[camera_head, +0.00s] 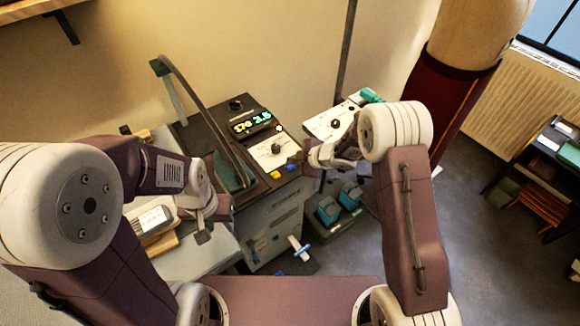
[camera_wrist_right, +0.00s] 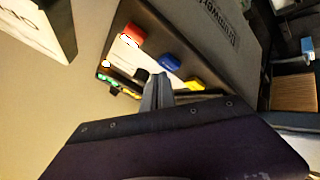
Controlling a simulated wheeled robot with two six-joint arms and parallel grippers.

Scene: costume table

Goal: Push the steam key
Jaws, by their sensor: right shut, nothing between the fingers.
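A dark control panel (camera_head: 249,118) has a lit display (camera_head: 250,123) and coloured keys along its near edge. In the head view a yellow key (camera_head: 275,175) and a blue key (camera_head: 291,167) show. The right wrist view shows a red key (camera_wrist_right: 131,35), the blue key (camera_wrist_right: 169,62) and the yellow key (camera_wrist_right: 194,86). I cannot read which one is the steam key. My right gripper (camera_wrist_right: 157,88) is shut and empty, its tips over the panel close to the blue key; contact cannot be told. My left gripper (camera_head: 204,233) hangs left of the console, its jaws unclear.
A curved arm (camera_head: 205,105) rises over the panel's left side. A white panel with a knob (camera_head: 331,122) stands behind my right gripper. A white handheld device (camera_head: 153,220) lies near my left arm. Teal-topped items (camera_head: 338,203) sit low, right of the console.

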